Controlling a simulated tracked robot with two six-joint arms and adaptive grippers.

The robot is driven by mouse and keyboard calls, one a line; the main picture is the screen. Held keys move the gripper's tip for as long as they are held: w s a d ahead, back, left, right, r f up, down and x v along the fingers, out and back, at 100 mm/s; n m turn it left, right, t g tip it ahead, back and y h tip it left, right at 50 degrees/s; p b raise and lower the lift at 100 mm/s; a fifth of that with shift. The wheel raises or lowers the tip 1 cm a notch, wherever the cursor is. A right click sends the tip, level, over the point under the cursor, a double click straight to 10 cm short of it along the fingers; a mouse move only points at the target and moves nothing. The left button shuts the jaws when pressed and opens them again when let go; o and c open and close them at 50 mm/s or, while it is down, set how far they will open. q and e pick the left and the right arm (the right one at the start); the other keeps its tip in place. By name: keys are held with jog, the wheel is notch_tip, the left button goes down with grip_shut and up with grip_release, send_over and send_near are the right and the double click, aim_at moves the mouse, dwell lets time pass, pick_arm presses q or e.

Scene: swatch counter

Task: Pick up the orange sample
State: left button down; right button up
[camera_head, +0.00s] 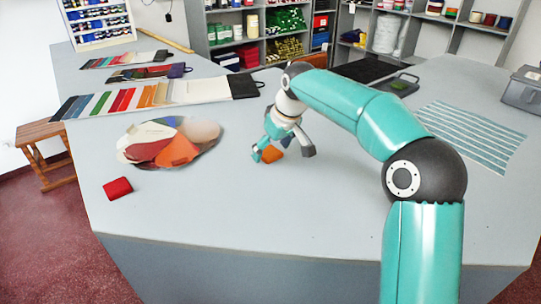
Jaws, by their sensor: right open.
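The orange sample (271,156) is a small orange piece on the grey counter, near the middle of the head view. My right gripper (283,153) points down over it with its fingers apart, one to the left of the sample and one to the right. The sample shows between the fingers, closer to the left one. The left finger hides part of it, and I cannot tell whether they touch. My left gripper is not in view.
A red sample (118,188) lies near the counter's (230,215) left front edge. A fan of coloured swatches (165,145) lies left of the gripper. Swatch strips lie farther back. A striped cloth (470,135) and a grey box (522,92) are at the right.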

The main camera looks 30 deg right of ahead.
jog(key=shift+f, duration=0.1)
jog(key=c, duration=0.9)
jog(key=shift+c, duration=0.2)
